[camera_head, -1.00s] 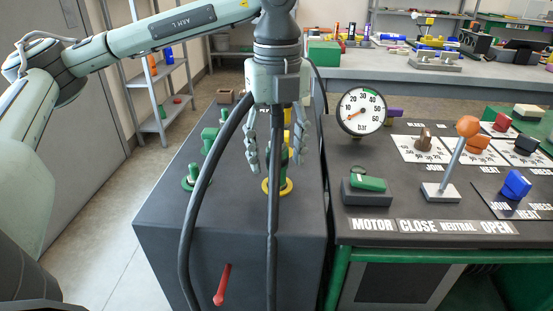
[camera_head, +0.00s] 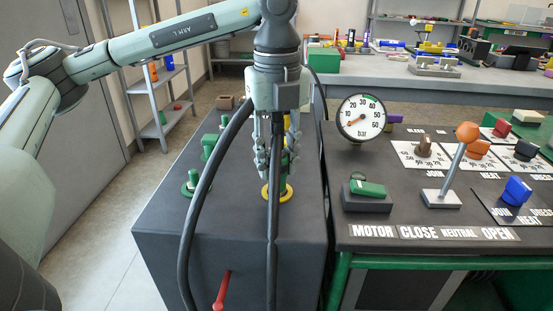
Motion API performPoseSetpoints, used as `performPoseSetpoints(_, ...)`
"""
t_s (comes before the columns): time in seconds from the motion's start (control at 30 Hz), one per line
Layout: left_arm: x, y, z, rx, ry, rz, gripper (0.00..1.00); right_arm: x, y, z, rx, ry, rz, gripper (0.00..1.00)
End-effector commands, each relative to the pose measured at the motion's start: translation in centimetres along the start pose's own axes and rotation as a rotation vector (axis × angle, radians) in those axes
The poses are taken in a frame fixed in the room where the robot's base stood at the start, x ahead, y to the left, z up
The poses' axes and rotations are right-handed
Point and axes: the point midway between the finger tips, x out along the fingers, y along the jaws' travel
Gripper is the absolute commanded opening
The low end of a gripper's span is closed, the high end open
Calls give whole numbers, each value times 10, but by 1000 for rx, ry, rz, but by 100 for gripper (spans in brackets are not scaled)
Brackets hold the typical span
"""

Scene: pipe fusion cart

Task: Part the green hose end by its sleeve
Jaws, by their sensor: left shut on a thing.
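The green hose end (camera_head: 284,181) stands upright in a port with a yellow ring (camera_head: 287,193) on top of the dark grey box. My left gripper (camera_head: 270,168) points straight down over it, its fingers drawn together and shut on the hose end. The fingers and a dark hose in front hide most of the hose end, so I cannot make out its sleeve or which part the fingers grip. My right gripper is not in view.
Dark hoses (camera_head: 196,208) hang in front of the box. Green fittings (camera_head: 194,183) stand on its left side and a red handle (camera_head: 222,291) is on its front. At right are a gauge (camera_head: 361,118), a green switch (camera_head: 368,189) and an orange-knobbed lever (camera_head: 458,160).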

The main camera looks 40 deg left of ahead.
Motion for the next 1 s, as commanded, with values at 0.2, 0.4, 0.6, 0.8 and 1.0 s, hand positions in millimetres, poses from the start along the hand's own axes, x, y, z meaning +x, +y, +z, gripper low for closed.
performPoseSetpoints(0.2, -3, 0, 0, 0, 0, -1, 0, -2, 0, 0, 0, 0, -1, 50)
performPoseSetpoints(0.4, -12, 0, 0, 0, -1, 0, 0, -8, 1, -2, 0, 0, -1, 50)
performPoseSetpoints(0.6, -19, 0, 0, 0, 0, 0, 0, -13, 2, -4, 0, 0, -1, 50)
performPoseSetpoints(0.8, -28, 0, 0, 0, 0, -1, 0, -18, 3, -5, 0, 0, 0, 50)
performPoseSetpoints(1.0, -35, 0, 0, 0, 0, -1, 0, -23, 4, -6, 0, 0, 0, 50)
